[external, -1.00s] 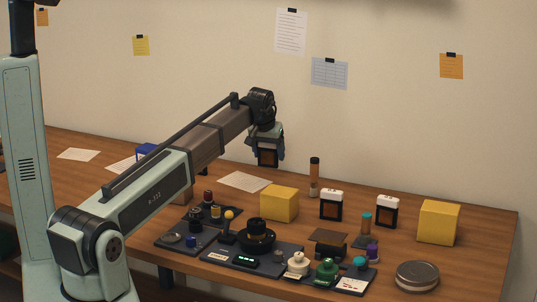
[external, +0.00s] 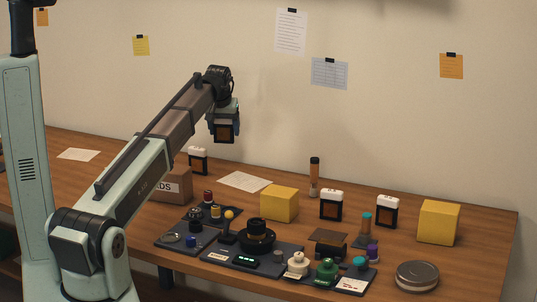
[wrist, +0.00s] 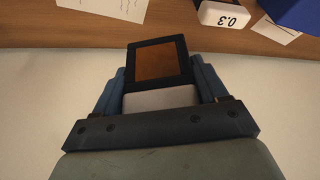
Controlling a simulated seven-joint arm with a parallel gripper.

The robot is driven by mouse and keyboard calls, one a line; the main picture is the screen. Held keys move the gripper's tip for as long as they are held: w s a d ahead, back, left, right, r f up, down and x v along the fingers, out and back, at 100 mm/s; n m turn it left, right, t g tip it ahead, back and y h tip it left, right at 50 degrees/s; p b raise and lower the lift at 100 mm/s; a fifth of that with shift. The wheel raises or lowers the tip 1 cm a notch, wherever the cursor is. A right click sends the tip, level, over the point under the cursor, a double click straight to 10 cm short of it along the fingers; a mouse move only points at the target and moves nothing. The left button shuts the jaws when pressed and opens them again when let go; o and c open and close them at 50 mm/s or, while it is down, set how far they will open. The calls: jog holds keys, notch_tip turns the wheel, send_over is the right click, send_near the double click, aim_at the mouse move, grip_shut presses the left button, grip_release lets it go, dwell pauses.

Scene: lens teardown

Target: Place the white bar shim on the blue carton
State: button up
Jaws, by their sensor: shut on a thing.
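My gripper (external: 224,134) is shut on a white block with a black-framed amber face, which I take for the white bar shim (external: 224,132). It hangs in the air above the back left of the table. In the wrist view my gripper (wrist: 160,90) has its fingers on both sides of the shim (wrist: 156,64), with its white end toward the palm. The blue carton (wrist: 301,12) shows only as a part at the wrist view's top right corner, apart from the shim. In the external view my arm hides the carton.
A similar white-topped block (external: 198,160) stands at the back left; it reads 0.3 in the wrist view (wrist: 222,14). A brown box (external: 173,186) stands behind my arm. Yellow cubes, two more white-topped blocks (external: 331,204) and dark trays of parts fill the middle and right.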

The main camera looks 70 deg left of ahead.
jog(key=s+a+r+n, duration=0.2)
jog(key=s+a+r, duration=0.1)
jog(key=s+a, duration=0.65)
jog(key=s+a+r+n, duration=0.1)
jog(key=s+a+r, duration=0.35)
jog(key=s, duration=0.75)
jog(key=shift+w+a+f+m, duration=0.2)
jog(key=shift+f+m, duration=0.15)
jog(key=shift+f, duration=1.6)
jog(key=shift+w+a+f+m, duration=0.1)
jog(key=shift+w+f+m, duration=0.15)
jog(key=shift+f, duration=1.65)
jog(key=shift+w+a+f+m, duration=0.15)
jog(key=shift+f+m, duration=0.25)
jog(key=shift+f, duration=1.55)
jog(key=shift+f, duration=0.2)
jog(key=o, duration=1.1)
jog(key=shift+c, duration=0.2)
jog(key=shift+r, duration=0.2)
jog(key=v, duration=1.2)
jog(key=shift+d, duration=0.25)
jog(key=shift+w, duration=0.1)
